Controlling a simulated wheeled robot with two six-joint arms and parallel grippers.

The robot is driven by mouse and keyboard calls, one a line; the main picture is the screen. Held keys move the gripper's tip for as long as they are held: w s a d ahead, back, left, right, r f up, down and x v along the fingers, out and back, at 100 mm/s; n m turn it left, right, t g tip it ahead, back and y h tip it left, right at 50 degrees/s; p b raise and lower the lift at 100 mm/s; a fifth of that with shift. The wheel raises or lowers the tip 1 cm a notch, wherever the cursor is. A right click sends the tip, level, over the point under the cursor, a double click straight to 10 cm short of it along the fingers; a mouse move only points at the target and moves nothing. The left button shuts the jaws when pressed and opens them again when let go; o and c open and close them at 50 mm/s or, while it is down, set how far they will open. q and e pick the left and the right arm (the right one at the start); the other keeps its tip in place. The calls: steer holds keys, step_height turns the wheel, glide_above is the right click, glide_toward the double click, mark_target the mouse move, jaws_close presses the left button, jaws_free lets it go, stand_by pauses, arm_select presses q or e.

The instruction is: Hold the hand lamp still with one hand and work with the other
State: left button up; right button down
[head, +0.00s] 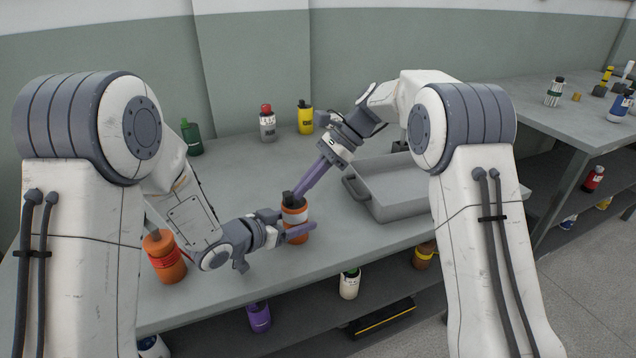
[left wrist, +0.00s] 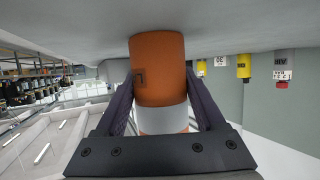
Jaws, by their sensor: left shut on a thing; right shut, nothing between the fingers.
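The hand lamp (head: 296,210) appears as an upright orange cylinder with a white band and a dark top, near the bench's front edge. My left gripper (head: 299,228) is shut on its body from the left. In the left wrist view the orange body (left wrist: 158,70) sits between the two dark fingers (left wrist: 160,100). I cannot tell whether its base touches the bench. My right gripper (head: 298,191) is shut and empty, slanting down with its tips at the lamp's dark top. Whether they touch it is unclear.
A grey tray (head: 404,212) lies right of the lamp. An orange bottle (head: 164,257) stands at the front left. Green (head: 192,138), grey (head: 267,125) and yellow (head: 305,118) bottles stand at the back. A shelf below holds more bottles. The bench middle is clear.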

steer(key=d+f+v, duration=0.2)
steer(key=v, duration=1)
steer(key=shift+w+d+r, duration=0.2)
steer(key=shift+w+r, duration=0.05)
steer(key=shift+w, duration=0.2)
arm_select(q)
steer(key=o, duration=1.5)
